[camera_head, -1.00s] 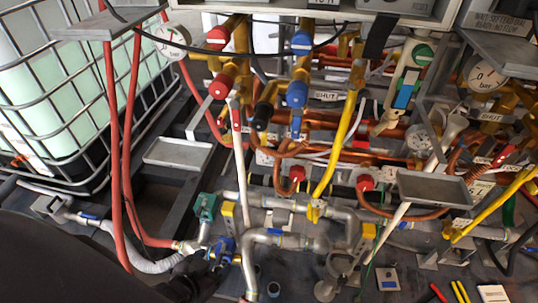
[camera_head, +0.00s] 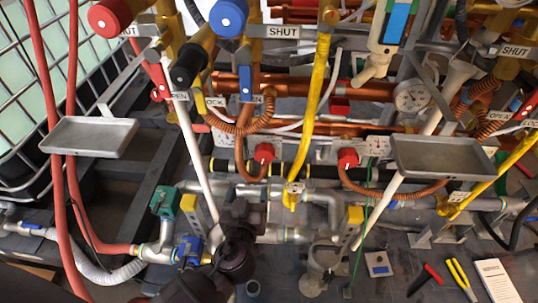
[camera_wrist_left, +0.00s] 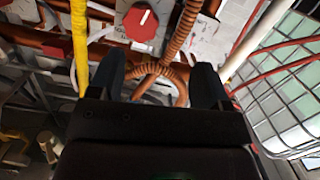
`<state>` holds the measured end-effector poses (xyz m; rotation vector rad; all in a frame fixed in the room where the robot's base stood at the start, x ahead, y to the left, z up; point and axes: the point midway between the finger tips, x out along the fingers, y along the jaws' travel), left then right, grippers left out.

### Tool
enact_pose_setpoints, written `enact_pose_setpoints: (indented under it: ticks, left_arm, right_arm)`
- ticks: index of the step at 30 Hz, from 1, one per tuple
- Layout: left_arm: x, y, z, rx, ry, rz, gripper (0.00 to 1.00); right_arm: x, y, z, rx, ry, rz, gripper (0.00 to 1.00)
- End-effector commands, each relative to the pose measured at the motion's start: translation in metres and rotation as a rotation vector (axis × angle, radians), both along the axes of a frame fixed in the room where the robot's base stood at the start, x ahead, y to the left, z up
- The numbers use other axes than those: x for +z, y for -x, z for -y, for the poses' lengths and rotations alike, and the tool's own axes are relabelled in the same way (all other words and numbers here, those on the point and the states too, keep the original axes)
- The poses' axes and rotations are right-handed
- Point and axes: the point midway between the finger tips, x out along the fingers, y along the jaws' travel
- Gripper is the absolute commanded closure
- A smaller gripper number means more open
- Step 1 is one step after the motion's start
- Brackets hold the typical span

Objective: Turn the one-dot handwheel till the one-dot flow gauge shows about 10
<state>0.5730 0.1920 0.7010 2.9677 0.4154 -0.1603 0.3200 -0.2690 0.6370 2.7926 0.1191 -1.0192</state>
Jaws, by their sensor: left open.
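A red handwheel (camera_head: 264,153) sits on the lower copper pipe. In the left wrist view it is a red knob (camera_wrist_left: 141,22) with a white pointer mark. A second red handwheel (camera_head: 348,157) sits to its right. A round white gauge (camera_head: 411,96) is at the upper right; its reading is too small to tell. Dots on the tags cannot be made out. My left gripper (camera_head: 241,208) is below the first handwheel and apart from it. In the wrist view the left gripper (camera_wrist_left: 158,78) is open, with a ribbed copper hose showing between its fingers. My right gripper is out of view.
A yellow hose (camera_head: 318,90) hangs right of the first handwheel. A ribbed copper hose (camera_head: 242,125) runs at its left. Grey trays (camera_head: 90,148) and (camera_head: 445,172) jut out on both sides. Pliers (camera_head: 459,278) and a notepad (camera_head: 497,280) lie on the bench.

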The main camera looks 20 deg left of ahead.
Motion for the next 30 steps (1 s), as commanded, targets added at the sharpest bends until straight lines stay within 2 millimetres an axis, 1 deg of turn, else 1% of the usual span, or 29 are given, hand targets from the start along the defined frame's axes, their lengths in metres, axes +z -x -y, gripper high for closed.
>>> enact_pose_setpoints:
  ticks: [1,4,9,14,24,30]
  left_arm:
    - [-0.008,-0.007,0.006,0.004,0.01,0.025,0.29]
    - [-0.001,-0.019,0.014,0.012,0.031,0.091,0.29]
    - [0.008,-0.029,0.019,0.015,0.046,0.142,0.29]
    - [0.012,-0.044,0.015,0.015,0.045,0.149,0.29]
    - [0.012,-0.098,-0.001,0.013,0.044,0.146,0.29]
    - [0.01,-0.121,-0.008,0.014,0.043,0.142,0.29]
  right_arm:
    - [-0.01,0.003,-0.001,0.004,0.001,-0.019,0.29]
    - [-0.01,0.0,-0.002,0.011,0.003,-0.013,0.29]
    - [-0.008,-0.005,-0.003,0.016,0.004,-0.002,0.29]
    - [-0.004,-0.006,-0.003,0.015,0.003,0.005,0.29]
    - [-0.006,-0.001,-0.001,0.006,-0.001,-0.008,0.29]
    - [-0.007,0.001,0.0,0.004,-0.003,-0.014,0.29]
